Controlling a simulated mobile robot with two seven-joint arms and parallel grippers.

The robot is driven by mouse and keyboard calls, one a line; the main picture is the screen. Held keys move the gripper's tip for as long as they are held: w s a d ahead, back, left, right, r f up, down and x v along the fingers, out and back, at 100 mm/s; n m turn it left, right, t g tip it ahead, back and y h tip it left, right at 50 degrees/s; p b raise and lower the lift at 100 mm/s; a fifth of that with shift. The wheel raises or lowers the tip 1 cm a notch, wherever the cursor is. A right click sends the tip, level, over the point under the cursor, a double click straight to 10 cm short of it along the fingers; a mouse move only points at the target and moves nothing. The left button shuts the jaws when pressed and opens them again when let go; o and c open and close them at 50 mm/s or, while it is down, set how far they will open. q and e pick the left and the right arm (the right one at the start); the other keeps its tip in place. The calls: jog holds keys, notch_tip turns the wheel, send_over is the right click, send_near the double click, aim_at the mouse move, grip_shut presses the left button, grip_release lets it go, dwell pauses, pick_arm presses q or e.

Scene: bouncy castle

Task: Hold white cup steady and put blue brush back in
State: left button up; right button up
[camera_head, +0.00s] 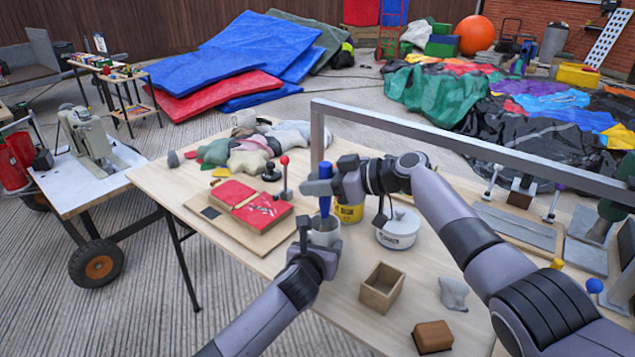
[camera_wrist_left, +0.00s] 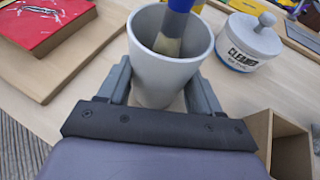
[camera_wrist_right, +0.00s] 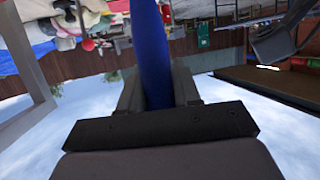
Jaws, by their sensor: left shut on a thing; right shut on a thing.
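The white cup (camera_head: 325,233) stands upright on the wooden table. My left gripper (camera_head: 313,240) is shut around it, with a finger on each side; the cup fills the middle of the left wrist view (camera_wrist_left: 165,72). My right gripper (camera_head: 322,187) is shut on the blue brush (camera_head: 325,203) above the cup. The brush points bristles down, and its handle shows between the fingers in the right wrist view (camera_wrist_right: 152,60). In the left wrist view the bristles (camera_wrist_left: 170,40) are within the cup's mouth. I cannot tell whether they touch the wall.
A white cleaner tub (camera_head: 398,230) and a yellow glue can (camera_head: 350,208) stand close right of the cup. A red box on a board (camera_head: 250,208) is to the left. An open wooden box (camera_head: 382,287) and a brown block (camera_head: 432,337) are in front. A metal frame (camera_head: 420,130) rises behind.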

pick_arm(q)
jog(key=shift+f, duration=0.1)
pick_arm(e)
jog(key=shift+f, duration=0.35)
jog(key=shift+f, duration=0.4)
jog(key=o, duration=1.1)
jog(key=v, duration=1.2)
